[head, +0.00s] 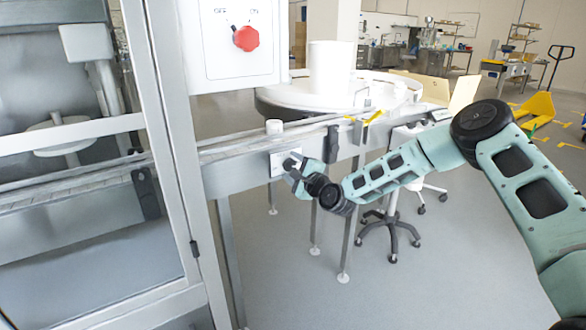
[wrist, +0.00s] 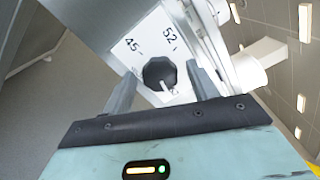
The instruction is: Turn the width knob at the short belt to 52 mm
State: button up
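The width knob (wrist: 160,72) is black and faceted, on a white plate (wrist: 128,47) marked 45 and 52. A small pale mark shows on the knob's lower right side in the wrist view, on the side away from the numbers; I cannot tell for sure that it is the pointer. My gripper (wrist: 161,75) has its fingers on either side of the knob, with gaps visible between them and it. In the head view the plate (head: 279,164) is on the side of the short belt (head: 235,172), and my gripper (head: 295,170) is in front of it, hiding the knob.
A white jar (head: 274,127) stands on the belt above the plate. A control box with a red knob (head: 246,38) hangs above. A round table (head: 290,98) with a white cylinder (head: 331,68) is behind. A wheeled stool (head: 389,222) stands at the right. Belt legs stand below.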

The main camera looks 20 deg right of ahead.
jog(key=c, duration=0.9)
jog(key=shift+n, duration=0.4)
jog(key=n+b, duration=0.2)
jog(key=n, duration=0.2)
jog(key=shift+n+b, duration=0.3)
jog(key=shift+b, duration=0.1)
jog(key=n+b, duration=0.2)
jog(key=n, duration=0.3)
jog(key=shift+f+b, duration=0.1)
jog(key=shift+b, duration=0.3)
jog(key=n+b, duration=0.4)
jog(key=n, duration=0.2)
jog(key=shift+n, duration=0.4)
jog(key=n+b, duration=0.2)
jog(key=n, duration=0.1)
jog(key=shift+n+b, duration=1.05)
jog(key=shift+n, duration=0.65)
